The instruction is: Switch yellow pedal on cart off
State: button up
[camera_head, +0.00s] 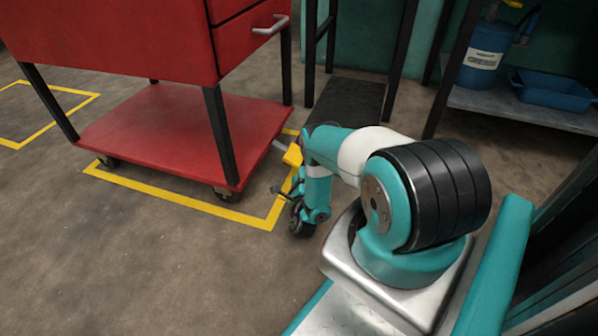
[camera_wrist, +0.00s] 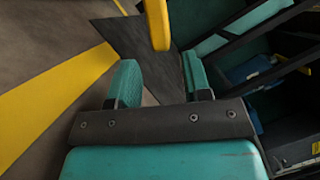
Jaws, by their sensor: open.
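The red cart (camera_head: 190,125) stands on the floor at the upper left in the head view. Its yellow pedal (camera_head: 292,155) sticks out low at the cart's right end, beside my arm. In the wrist view the yellow pedal (camera_wrist: 157,24) shows at the top, ahead of the gap between my fingers and apart from them. My gripper (camera_wrist: 160,76) is open, with its two teal fingers spread and nothing between them. In the head view my arm hides part of the area near the pedal.
Yellow floor lines (camera_head: 180,201) run around the cart. A dark mat (camera_head: 347,108) lies behind my arm. A shelf (camera_head: 520,106) at the upper right holds a blue canister (camera_head: 484,62) and a blue tray (camera_head: 553,91). The floor at the lower left is clear.

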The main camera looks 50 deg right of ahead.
aim_at(300, 160)
jog(key=b+x, duration=0.2)
jog(key=x, duration=0.2)
jog(key=shift+w+d, duration=0.25)
jog(key=shift+d, duration=0.1)
jog(key=shift+w+d+r+b, duration=0.3)
jog(key=shift+w+d+b, duration=0.1)
jog(key=shift+b, duration=0.05)
grip_shut()
